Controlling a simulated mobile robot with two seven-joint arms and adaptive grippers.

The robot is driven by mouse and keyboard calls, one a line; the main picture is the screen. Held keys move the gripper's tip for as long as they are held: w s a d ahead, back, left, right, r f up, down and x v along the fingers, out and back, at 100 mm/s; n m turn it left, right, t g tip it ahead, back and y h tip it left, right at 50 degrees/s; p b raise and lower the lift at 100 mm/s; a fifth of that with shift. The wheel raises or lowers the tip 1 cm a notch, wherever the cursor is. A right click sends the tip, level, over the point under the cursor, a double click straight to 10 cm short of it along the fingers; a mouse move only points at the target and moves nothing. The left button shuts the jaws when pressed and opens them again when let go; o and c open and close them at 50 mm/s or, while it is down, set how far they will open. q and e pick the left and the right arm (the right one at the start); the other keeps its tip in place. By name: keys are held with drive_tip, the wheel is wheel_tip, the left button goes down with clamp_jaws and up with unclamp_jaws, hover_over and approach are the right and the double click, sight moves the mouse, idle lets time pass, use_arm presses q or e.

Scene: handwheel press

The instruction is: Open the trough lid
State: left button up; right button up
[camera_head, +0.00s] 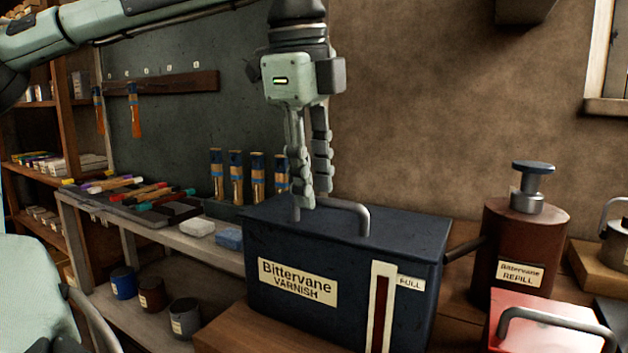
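The trough (345,290) is a dark blue box with a "Bittervane VARNISH" label and a gauge strip marked "FULL". Its flat lid (400,230) looks shut and carries a grey bar handle (350,207). My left gripper (313,194) points down from above at the left part of the handle. Its two fingers stand apart, one nearer and one farther, and the nearer fingertip covers part of the bar. I cannot tell whether either finger touches the handle. My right gripper is not in view.
A brown refill can (515,245) with a pump knob stands right of the trough, joined by a pipe. A red box (545,325) with a handle is at the front right. Brushes (236,178) stand behind the trough. Small paint pots (185,318) sit on the lower left shelf.

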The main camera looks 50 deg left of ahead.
use_arm(q)
drive_tip(key=shift+w+f, duration=0.1)
drive_tip(key=shift+f, duration=0.1)
drive_tip(key=shift+c, duration=0.4)
clamp_jaws()
